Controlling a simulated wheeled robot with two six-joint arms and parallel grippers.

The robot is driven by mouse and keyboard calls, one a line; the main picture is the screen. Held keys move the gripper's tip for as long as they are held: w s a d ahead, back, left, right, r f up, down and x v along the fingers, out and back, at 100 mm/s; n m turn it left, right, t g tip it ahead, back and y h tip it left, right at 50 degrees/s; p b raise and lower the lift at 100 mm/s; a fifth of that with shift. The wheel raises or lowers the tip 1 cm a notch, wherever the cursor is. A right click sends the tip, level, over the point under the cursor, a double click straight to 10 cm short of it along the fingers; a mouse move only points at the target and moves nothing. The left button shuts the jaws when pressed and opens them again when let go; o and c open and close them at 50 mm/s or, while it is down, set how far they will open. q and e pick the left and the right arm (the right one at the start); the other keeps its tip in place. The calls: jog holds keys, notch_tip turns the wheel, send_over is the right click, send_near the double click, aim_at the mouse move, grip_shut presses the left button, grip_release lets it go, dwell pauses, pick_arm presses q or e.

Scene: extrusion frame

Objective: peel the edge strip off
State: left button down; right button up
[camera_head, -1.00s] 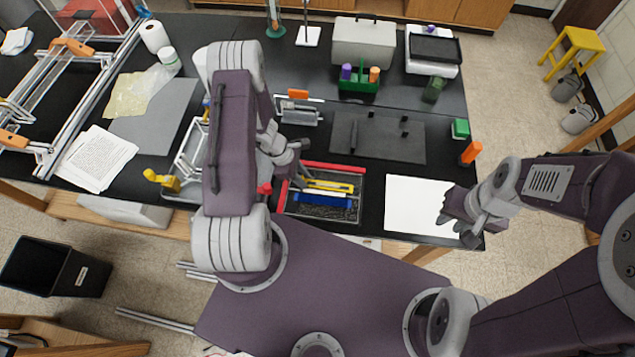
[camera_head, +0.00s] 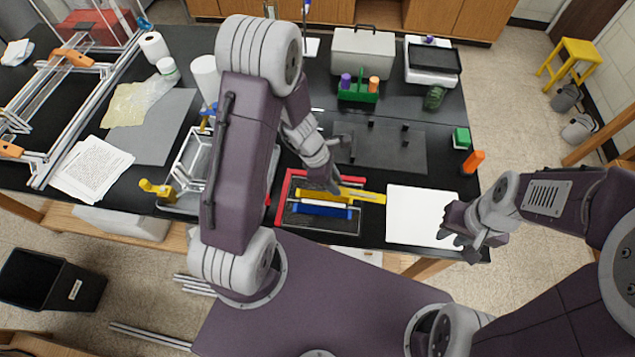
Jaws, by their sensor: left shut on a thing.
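A long yellow strip (camera_head: 362,196) lies over a red-edged dark tray (camera_head: 286,195) in the camera_head view, its right end past the tray's right side. A white strip (camera_head: 325,204) and a blue strip (camera_head: 328,212) lie beside it, nearer me. My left gripper (camera_head: 335,188) is shut on the yellow strip near its middle; its fingers hide part of it. I cannot tell whether the strip touches the tray. My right gripper (camera_head: 466,243) hangs beside the lower right of a white sheet (camera_head: 415,212); its fingers look spread, with nothing visible between them.
A grey mat (camera_head: 385,148) with small black pieces lies behind the tray. A green caddy (camera_head: 358,92), a grey box (camera_head: 363,52) and a scale (camera_head: 433,58) stand farther back. A wire rack (camera_head: 185,180) is left of the tray. An orange-topped item (camera_head: 474,162) stands at the right edge.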

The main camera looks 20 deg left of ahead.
pick_arm(q)
jog(key=shift+s+d+r, duration=0.1)
jog(key=shift+d+r, duration=0.3)
jog(key=shift+d, duration=0.1)
jog(key=shift+r+p, duration=1.25)
notch_tip(320, 180, up, 8)
jog(key=p, duration=0.7)
